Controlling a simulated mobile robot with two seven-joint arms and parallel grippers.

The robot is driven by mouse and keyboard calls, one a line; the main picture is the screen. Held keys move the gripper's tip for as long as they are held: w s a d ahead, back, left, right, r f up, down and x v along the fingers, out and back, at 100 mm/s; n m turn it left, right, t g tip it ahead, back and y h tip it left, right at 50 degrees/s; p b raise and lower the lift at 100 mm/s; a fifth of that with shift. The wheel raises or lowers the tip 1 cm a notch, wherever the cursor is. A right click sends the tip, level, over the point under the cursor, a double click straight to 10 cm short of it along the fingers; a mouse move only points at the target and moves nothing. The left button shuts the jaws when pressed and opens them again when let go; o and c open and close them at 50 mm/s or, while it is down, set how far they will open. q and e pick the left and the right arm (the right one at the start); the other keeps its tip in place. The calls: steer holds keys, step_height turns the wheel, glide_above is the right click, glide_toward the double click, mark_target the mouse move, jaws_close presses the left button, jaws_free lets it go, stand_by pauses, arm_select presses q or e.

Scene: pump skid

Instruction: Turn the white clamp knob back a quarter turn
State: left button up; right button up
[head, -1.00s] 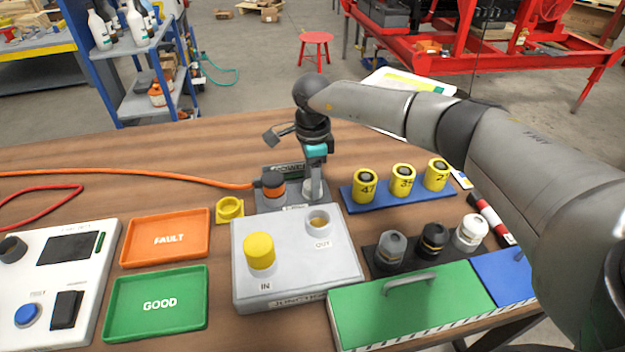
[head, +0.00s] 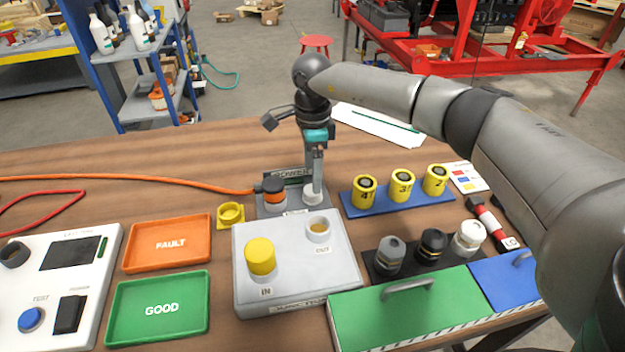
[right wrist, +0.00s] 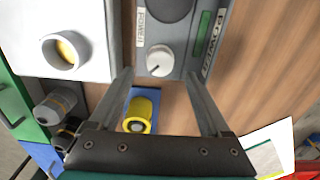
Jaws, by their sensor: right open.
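The white clamp knob (right wrist: 159,60) sits on the grey power block (right wrist: 182,20), beside a printed POWER label. A small dark mark shows on the knob's lower left side in the right wrist view. In the head view the knob (head: 312,196) stands at the block's right end, partly behind my fingers. My right gripper (head: 317,182) points down above it. In the right wrist view my right gripper (right wrist: 158,76) is open and empty, and the knob shows between and just past its fingertips. My left gripper is not in view.
A plug with an orange band (head: 273,190) and orange cable stands left of the knob. The grey junction box (head: 290,285) with a yellow cap (head: 260,256) is in front. Numbered yellow cylinders (head: 402,183) stand on a blue rack to the right. Bare wood lies behind the block.

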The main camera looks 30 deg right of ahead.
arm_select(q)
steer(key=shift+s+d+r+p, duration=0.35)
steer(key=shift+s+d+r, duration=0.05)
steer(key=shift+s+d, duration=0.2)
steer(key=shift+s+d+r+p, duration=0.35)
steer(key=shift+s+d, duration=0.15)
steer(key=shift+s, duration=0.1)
arm_select(e)
step_height(320, 180, up, 10)
steer(key=shift+r, duration=0.15)
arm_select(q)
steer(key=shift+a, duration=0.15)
